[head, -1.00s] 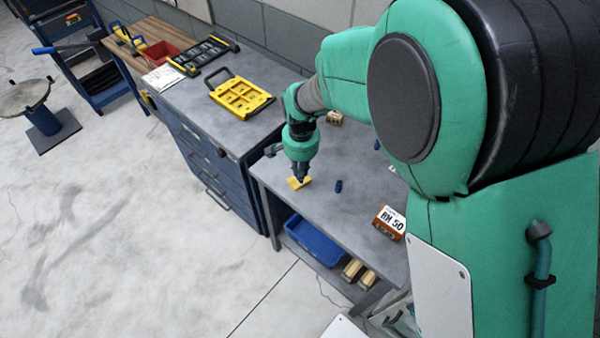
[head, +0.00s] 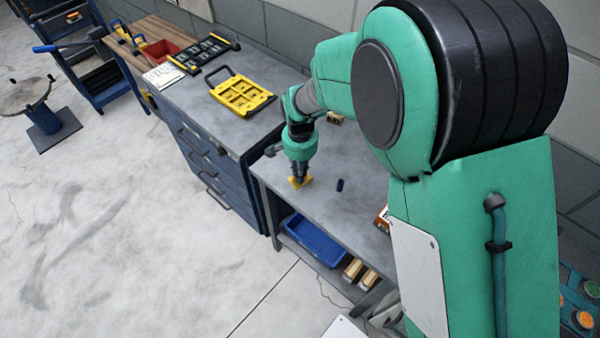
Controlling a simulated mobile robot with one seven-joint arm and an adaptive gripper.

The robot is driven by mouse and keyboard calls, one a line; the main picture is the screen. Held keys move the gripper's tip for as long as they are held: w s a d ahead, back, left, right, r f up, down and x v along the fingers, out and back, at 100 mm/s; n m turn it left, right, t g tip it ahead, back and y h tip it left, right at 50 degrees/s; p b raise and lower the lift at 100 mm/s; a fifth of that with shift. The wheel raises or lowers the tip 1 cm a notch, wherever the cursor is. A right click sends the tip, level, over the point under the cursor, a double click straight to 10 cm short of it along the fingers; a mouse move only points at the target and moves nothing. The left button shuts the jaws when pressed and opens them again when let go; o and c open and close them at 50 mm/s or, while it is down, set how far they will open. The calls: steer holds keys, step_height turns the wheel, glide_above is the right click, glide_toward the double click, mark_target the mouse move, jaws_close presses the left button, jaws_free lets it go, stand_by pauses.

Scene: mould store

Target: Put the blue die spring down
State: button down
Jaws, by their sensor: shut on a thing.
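My gripper (head: 300,177) points down over the grey bench, directly above a small yellow block or pad (head: 300,183). Its jaws are shut on a small dark blue piece, which I take to be the blue die spring; the fingers hide most of it. I cannot tell whether the piece touches the yellow pad. Another small dark blue cylinder (head: 340,185) stands on the bench just right of the gripper, apart from it.
An orange box (head: 382,218) is partly hidden behind my arm. A small tan block (head: 335,118) lies behind the gripper. A blue tray (head: 315,240) sits on the shelf below. A yellow tray (head: 240,95) lies on the neighbouring cabinet. Bench surface around the blue cylinder is clear.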

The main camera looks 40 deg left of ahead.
steer(key=shift+f, duration=0.15)
steer(key=c, duration=1.7)
jaws_free()
step_height(320, 180, up, 12)
steer(key=shift+r+p, duration=0.1)
steer(key=shift+p, duration=1.15)
